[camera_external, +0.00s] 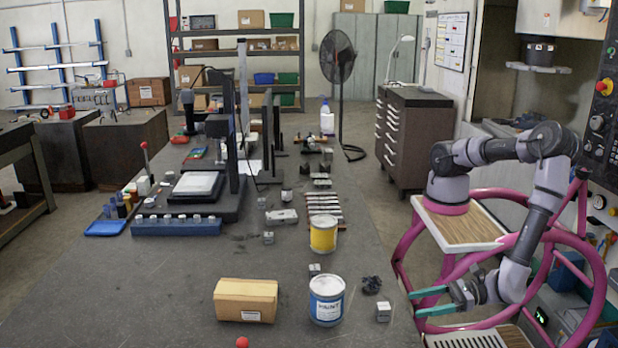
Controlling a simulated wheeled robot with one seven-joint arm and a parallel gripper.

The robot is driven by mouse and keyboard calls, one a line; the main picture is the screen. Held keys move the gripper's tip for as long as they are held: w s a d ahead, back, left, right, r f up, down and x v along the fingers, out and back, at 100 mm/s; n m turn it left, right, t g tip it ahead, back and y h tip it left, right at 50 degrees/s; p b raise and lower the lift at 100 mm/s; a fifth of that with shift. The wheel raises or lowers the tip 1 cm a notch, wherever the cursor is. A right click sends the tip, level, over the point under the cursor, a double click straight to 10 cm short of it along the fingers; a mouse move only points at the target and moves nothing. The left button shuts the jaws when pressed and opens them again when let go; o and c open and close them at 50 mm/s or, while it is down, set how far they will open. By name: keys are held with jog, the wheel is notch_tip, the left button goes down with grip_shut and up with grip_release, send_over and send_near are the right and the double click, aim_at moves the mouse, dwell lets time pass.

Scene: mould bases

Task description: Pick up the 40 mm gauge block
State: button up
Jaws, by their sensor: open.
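Several small grey metal blocks stand on the dark table. One block (383,312) is near the right edge, another block (314,268) is behind the blue-and-white can, and a third block (268,238) is farther back. Their size markings are too small to read, so I cannot tell which is the 40 mm gauge block. My gripper (416,303) has teal fingers, is open and empty, and points left at the table's right edge. It is to the right of the nearest block and appears apart from it.
A blue-and-white can (326,301), a cardboard box (245,300), a dark crumpled lump (371,285) and a red ball (242,342) are around the near blocks. A yellow can (323,234) stands behind. The table's left front (120,300) is clear.

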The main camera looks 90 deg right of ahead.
aim_at(383, 313)
jog(key=w, duration=0.3)
jog(key=w+f, duration=0.1)
jog(key=w, duration=0.3)
jog(key=w+f, duration=0.1)
jog(key=w, duration=0.2)
jog(key=shift+w+a, duration=0.15)
jog(key=shift+w, duration=0.05)
grip_shut()
